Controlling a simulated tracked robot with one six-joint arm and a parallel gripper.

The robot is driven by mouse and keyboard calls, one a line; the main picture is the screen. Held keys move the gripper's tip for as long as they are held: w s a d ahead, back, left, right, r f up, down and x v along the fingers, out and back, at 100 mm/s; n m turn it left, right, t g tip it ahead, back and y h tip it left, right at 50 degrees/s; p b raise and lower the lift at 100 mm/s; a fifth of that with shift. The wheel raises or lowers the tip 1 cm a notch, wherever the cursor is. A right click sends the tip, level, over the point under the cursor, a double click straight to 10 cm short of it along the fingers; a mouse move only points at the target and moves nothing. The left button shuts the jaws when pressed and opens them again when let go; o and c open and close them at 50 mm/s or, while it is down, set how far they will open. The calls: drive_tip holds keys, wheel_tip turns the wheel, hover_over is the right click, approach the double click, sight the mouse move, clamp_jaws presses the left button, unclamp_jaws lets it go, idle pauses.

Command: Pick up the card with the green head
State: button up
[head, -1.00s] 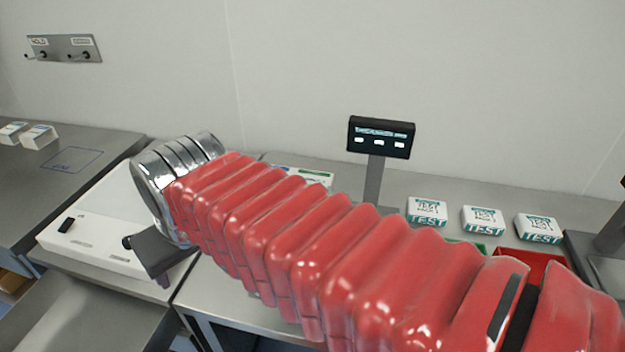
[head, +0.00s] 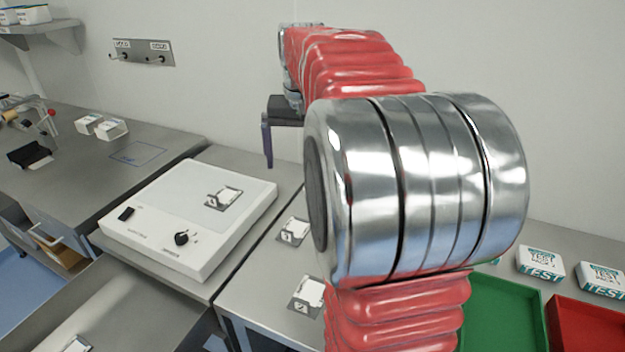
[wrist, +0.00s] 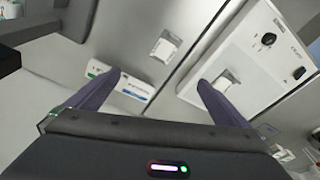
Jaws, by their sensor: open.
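The card with the green head (wrist: 96,67) lies at the left in the wrist view, close to the left fingertip and next to a card with a blue head (wrist: 134,88). The finger partly hides these cards. My arm hides them in the head view. My gripper (wrist: 159,78) is open and empty, with both purple fingers showing. It is above the bench, and the cards are not between its fingers. In the head view one finger of my gripper (head: 267,148) shows beside the raised arm, pointing down.
A white box with a knob (head: 185,215) stands at the left with a small clip plate (head: 223,198) on it. Two more plates (head: 293,231) (head: 307,296) lie on the bench. A green tray (head: 503,318), a red tray (head: 590,330) and TEST boxes (head: 540,263) are at the right.

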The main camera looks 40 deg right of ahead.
drive_tip(key=s+d+f+m, duration=0.1)
drive_tip(key=d+f+m, duration=0.1)
drive_tip(key=d, duration=0.8)
drive_tip(key=s+d+f+m+g+y, duration=0.1)
drive_tip(key=d+f+m, duration=0.1)
drive_tip(key=d, duration=0.8)
drive_tip(key=shift+s+d+f+m+g, duration=0.25)
drive_tip(key=shift+s+f+m+g, duration=0.1)
drive_tip(key=shift+f, duration=0.4)
drive_tip(key=shift+f, duration=4.3)
drive_tip(key=shift+s+a+f, duration=0.1)
drive_tip(key=shift+f, duration=2.5)
drive_tip(key=shift+c, duration=0.5)
